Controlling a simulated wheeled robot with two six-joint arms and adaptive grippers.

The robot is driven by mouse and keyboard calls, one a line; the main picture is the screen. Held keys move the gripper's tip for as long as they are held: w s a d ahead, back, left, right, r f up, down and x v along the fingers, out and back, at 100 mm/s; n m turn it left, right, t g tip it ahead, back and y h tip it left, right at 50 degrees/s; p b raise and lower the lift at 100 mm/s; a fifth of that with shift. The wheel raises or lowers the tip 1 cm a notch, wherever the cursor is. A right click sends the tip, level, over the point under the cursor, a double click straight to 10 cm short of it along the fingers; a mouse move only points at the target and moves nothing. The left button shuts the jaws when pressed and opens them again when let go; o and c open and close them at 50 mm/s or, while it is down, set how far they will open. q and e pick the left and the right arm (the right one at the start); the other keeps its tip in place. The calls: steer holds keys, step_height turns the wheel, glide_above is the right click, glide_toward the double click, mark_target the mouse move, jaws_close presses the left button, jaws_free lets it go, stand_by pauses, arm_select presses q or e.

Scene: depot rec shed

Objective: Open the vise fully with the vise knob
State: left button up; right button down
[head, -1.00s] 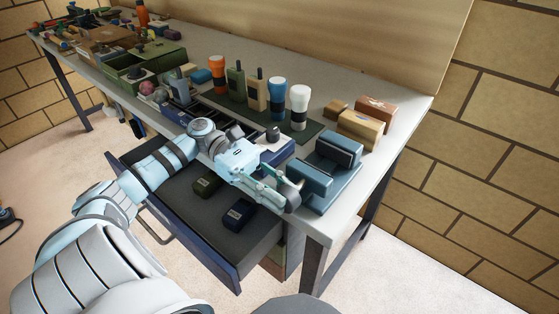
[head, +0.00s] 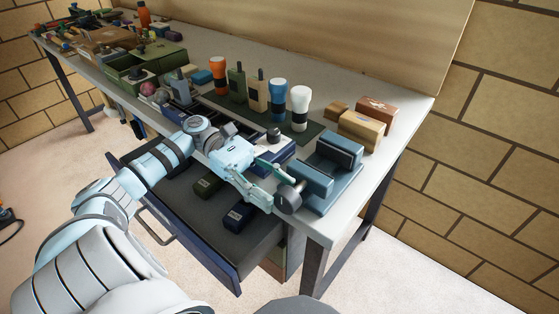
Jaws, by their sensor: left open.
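The blue-grey vise (head: 309,178) stands at the near right corner of the workbench. Its two jaws have dark faces, and a gap shows between them. The round dark vise knob (head: 289,200) sticks out of its front, toward the drawer side. My left gripper (head: 278,191) is open, with its pale green fingers spread just left of the knob. One finger is near the knob's upper side and the other near its lower left. I cannot tell whether either touches it. My right gripper is not in view.
An open drawer (head: 226,250) with small dark boxes lies below my left arm. Behind the vise stand wooden blocks (head: 361,129), and a white cup-topped lamp (head: 300,107) and a blue one stand on a dark mat (head: 217,98). The bench top right of the vise is clear.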

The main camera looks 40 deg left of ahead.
arm_select(q)
steer(key=a, duration=0.5)
steer(key=shift+a+r, duration=0.3)
steer(key=shift+r, duration=0.05)
